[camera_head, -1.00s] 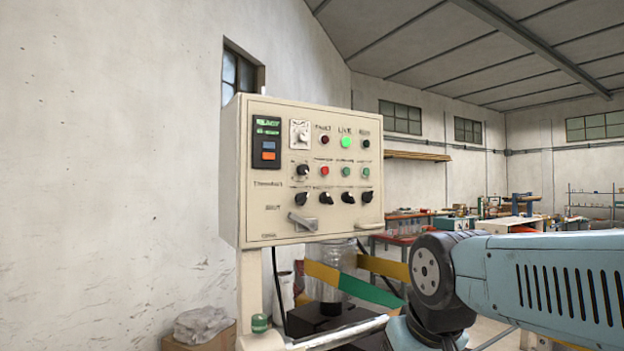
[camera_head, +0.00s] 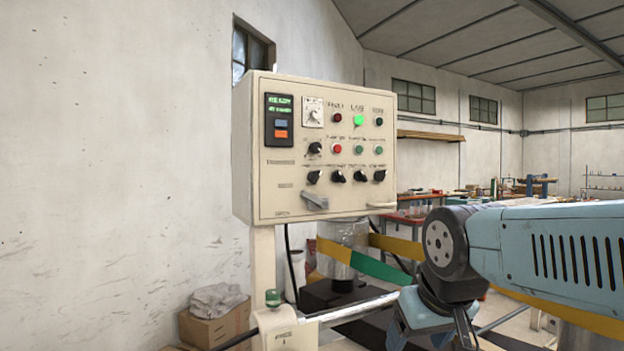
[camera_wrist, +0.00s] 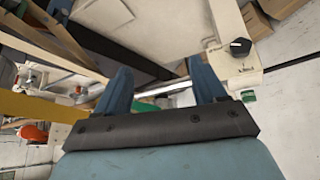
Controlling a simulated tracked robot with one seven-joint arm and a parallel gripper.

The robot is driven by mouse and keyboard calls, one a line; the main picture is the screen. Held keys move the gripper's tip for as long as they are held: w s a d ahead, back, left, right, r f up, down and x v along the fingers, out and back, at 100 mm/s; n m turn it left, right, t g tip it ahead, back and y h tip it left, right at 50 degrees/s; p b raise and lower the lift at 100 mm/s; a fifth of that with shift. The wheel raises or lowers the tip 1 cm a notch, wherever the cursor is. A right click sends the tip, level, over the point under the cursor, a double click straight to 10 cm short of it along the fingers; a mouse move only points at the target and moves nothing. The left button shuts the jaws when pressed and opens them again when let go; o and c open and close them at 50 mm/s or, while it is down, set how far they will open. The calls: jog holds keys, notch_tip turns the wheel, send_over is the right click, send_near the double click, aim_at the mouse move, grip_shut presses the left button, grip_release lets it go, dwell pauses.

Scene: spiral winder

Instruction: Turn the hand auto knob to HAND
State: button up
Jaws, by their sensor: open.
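The cream control panel (camera_head: 322,205) stands left of centre in the head view. It bears several black rotary knobs: one in the middle row (camera_head: 315,148) and a row of them below (camera_head: 337,176). Their labels are too small to read, so I cannot tell which is the hand auto knob. Another black knob (camera_wrist: 240,47) sits on a cream box in the wrist view, beside a green button (camera_wrist: 248,95). My gripper (camera_wrist: 162,82) is open and empty, its two blue fingers apart. That knob is right of and beyond the right finger.
The green button (camera_head: 272,298) tops a cream post low in the head view, beside a metal bar (camera_head: 345,309). Cardboard boxes (camera_head: 215,325) stand by the wall.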

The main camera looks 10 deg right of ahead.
jog(key=w+d+r+n+t+h, duration=0.1)
jog(key=w+d+r+n+t, duration=0.2)
jog(key=w+r, duration=0.55)
jog(key=n+t+y, duration=0.7)
jog(key=n+t, duration=0.1)
jog(key=n, duration=0.3)
send_near(317, 178)
jog(key=x, duration=0.9)
jog(key=shift+w+r, duration=0.1)
jog(key=shift+n, duration=0.3)
jog(key=c, duration=1.1)
